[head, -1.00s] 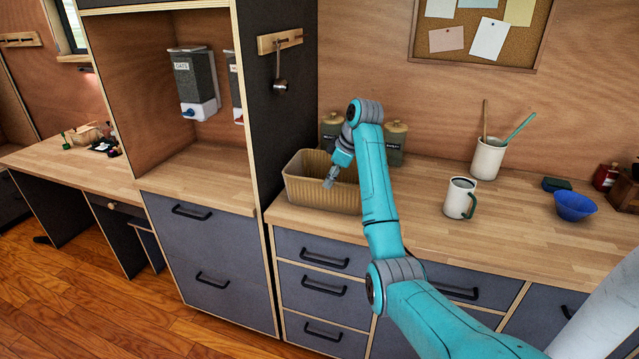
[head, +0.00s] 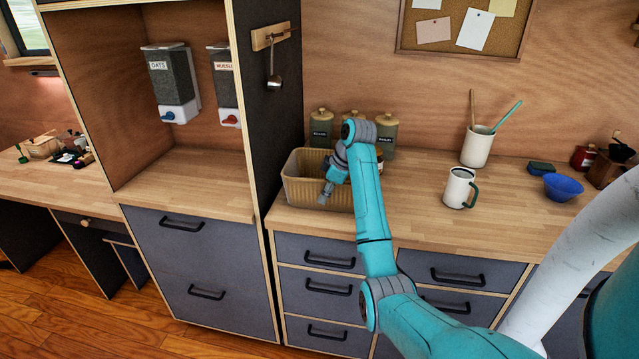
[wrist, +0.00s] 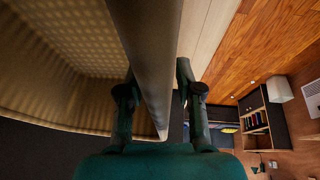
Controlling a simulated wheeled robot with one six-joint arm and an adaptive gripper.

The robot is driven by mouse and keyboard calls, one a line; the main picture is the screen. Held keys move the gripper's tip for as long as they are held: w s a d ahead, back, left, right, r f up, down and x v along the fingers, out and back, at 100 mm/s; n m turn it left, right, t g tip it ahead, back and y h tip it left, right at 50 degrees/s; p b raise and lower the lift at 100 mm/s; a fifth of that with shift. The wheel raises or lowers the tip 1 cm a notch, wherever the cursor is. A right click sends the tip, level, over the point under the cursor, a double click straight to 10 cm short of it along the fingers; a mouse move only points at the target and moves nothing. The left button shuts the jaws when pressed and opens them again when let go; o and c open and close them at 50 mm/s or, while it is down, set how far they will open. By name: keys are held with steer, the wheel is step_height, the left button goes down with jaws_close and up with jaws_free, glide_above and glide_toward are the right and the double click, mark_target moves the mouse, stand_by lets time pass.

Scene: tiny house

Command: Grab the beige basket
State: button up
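The beige basket (head: 301,186) is ribbed and rectangular and stands upright on the wooden counter against the dark cabinet side. My gripper (head: 325,194) is at its near wall, pointing down. In the wrist view the rim of the basket (wrist: 148,60) runs between the two fingers of my gripper (wrist: 160,92). One finger is on the inner side and the other on the outer side. The fingers are spread, with a visible gap between the wall and the right finger. My arm hides the basket's right end in the head view.
Lidded canisters (head: 321,128) stand behind the basket. A white mug (head: 459,188), a utensil crock (head: 478,147) and a blue bowl (head: 563,188) are to the right. The tall cabinet side (head: 268,100) rises close on the left. Counter between basket and mug is clear.

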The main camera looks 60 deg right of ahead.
jaws_close()
steer(key=shift+w+r, duration=0.1)
stand_by(0.5)
